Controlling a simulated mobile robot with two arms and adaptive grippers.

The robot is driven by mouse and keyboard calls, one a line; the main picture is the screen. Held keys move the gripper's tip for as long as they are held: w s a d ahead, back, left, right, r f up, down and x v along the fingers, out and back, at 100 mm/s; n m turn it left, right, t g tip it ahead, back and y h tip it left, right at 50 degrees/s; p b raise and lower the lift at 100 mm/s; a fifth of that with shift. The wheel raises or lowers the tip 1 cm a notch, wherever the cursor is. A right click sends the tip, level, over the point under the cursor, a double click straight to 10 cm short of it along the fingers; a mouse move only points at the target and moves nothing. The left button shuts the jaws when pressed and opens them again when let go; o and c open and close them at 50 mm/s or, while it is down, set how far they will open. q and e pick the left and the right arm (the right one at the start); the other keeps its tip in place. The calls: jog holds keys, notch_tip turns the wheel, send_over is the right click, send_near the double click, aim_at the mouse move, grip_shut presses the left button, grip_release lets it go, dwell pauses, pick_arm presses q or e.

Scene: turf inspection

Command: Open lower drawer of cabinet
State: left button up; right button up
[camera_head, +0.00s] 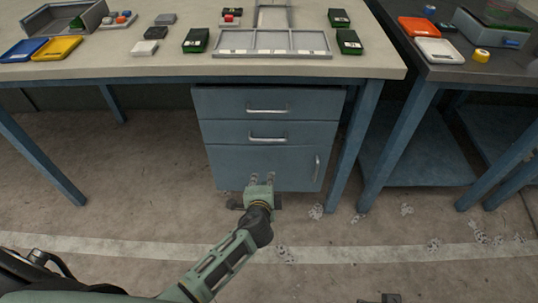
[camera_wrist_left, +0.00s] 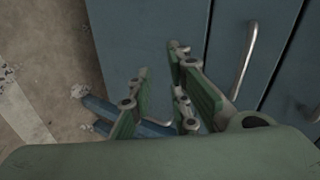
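The blue cabinet (camera_head: 233,157) stands under the workbench. It has two stacked drawers above a door with an upright handle (camera_head: 317,167). The lower drawer (camera_head: 228,132) looks closed, with a horizontal metal bar handle (camera_head: 267,139). My left gripper (camera_head: 262,178) is in front of the door, below that handle and apart from it, with its fingers spread and nothing between them. In the left wrist view, the open fingers (camera_wrist_left: 163,88) are over the door panel side, and the lower drawer's handle (camera_wrist_left: 246,62) is right of them. My right gripper is not seen.
The upper drawer (camera_head: 229,103) looks closed, with its own handle (camera_head: 267,110). Blue workbench legs (camera_head: 353,145) flank the cabinet. Trays and small boxes lie on the workbench top (camera_head: 375,62). The floor in front (camera_head: 120,195) is mostly clear, with scattered pale debris.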

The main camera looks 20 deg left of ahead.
aim_at(269, 139)
pick_arm(q)
jog(key=w+r+m+t+y+b, duration=0.1)
jog(key=w+r+t+b, duration=0.25)
jog(key=r, duration=0.55)
jog(key=shift+g, duration=0.25)
jog(key=x, duration=0.5)
jog(key=b+x, duration=0.1)
jog(key=x, duration=0.1)
jog(key=shift+w+d+r, duration=0.1)
jog(key=shift+w+r, duration=0.1)
jog(key=shift+w, duration=0.45)
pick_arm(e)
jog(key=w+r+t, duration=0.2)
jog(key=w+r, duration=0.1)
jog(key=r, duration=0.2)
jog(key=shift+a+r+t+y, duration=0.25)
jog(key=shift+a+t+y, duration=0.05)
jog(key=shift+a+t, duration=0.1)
pick_arm(q)
jog(key=shift+c, duration=0.2)
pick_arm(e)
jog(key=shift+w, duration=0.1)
pick_arm(q)
grip_shut()
